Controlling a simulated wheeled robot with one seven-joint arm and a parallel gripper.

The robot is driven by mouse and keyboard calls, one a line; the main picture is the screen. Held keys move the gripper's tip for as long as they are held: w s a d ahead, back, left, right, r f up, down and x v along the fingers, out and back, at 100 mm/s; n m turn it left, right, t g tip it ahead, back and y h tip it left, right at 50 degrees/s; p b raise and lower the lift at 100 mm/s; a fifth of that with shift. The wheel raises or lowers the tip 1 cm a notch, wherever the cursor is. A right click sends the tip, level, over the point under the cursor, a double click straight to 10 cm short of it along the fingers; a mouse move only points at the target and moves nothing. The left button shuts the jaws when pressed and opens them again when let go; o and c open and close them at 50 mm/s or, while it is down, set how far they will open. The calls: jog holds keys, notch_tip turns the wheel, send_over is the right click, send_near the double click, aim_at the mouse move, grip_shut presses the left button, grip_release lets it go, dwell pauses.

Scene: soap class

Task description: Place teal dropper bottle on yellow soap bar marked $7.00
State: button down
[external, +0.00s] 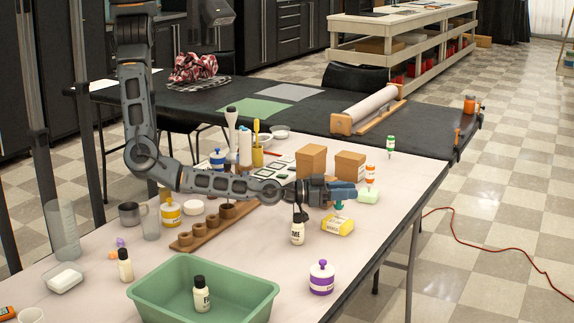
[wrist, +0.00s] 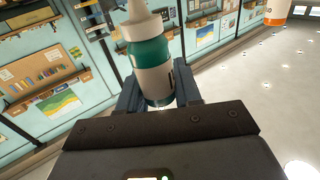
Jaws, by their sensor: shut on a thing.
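My gripper (external: 343,190) is shut on the teal dropper bottle (wrist: 151,55), with its blue fingers on either side. In the wrist view the bottle has a pale nozzle, a teal band and a whitish lower part. In the external view a small teal part of the bottle (external: 338,205) shows just under the fingers; the rest is hidden by them. The yellow soap bar (external: 338,227) with a pale label lies on the table right below the gripper. Its price is too small to read. I cannot tell whether the bottle touches the bar.
A cream bottle with a black cap (external: 297,233) stands left of the yellow bar. A pale green bar (external: 368,197) with an orange-and-white bottle (external: 370,174) on it is close right. A purple-lidded jar (external: 321,278) and a green basin (external: 147,296) are in front.

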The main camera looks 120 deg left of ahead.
jog(key=shift+f, duration=0.2)
jog(key=c, duration=0.8)
grip_release()
jog(key=shift+r, duration=0.1)
jog(key=shift+d+r, duration=0.1)
jog(key=v, duration=1.2)
